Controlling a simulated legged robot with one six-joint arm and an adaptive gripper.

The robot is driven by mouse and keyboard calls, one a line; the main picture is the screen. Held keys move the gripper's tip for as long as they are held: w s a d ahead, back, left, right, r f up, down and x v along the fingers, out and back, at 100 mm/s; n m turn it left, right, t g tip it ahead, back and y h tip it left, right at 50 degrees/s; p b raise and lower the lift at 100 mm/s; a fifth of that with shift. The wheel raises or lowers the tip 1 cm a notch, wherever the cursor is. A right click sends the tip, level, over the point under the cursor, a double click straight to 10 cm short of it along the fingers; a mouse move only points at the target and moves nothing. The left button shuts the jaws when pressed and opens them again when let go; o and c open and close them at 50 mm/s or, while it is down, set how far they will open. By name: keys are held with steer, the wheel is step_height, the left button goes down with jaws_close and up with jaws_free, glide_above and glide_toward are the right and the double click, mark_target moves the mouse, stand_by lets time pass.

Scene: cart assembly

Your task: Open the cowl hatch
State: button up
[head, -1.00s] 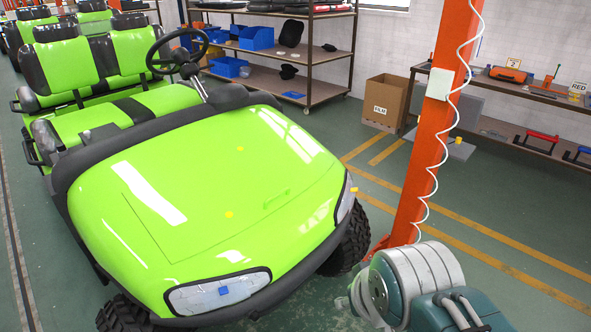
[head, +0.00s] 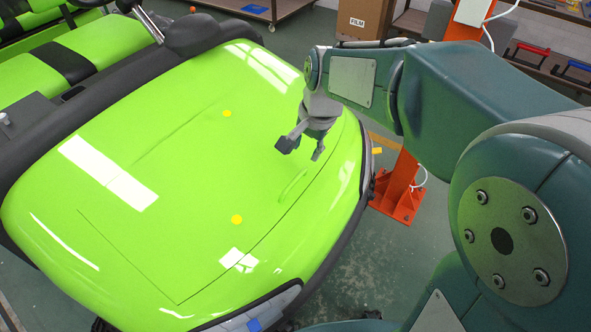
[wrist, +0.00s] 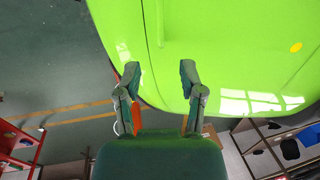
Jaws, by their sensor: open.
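The cowl hatch (head: 180,190) is a bright green panel outlined by thin seams on the cart's front cowl. It lies flush and closed. A slim green handle (head: 293,186) sits on the hatch near its front seam. The handle also shows in the wrist view (wrist: 161,26), just beyond and between the fingers. My gripper (head: 300,152) is above the cowl, a little behind the handle in the head view. In the wrist view my gripper (wrist: 160,70) has its two fingers spread with nothing between them. No contact with the handle shows.
Yellow dots (head: 237,219) mark the cowl. An orange post (head: 399,190) stands on the floor to the right of the cart. A cardboard FILM box (head: 362,20) and shelves stand behind. The dark steering column (head: 190,35) rises behind the cowl.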

mark_target(296, 178)
steer(key=f, duration=0.3)
steer(key=w+a+f, duration=0.1)
steer(key=f, duration=0.6)
steer(key=shift+w+a+f, duration=0.15)
steer(key=shift+a+f, duration=0.2)
steer(key=shift+a, duration=0.05)
jaws_close()
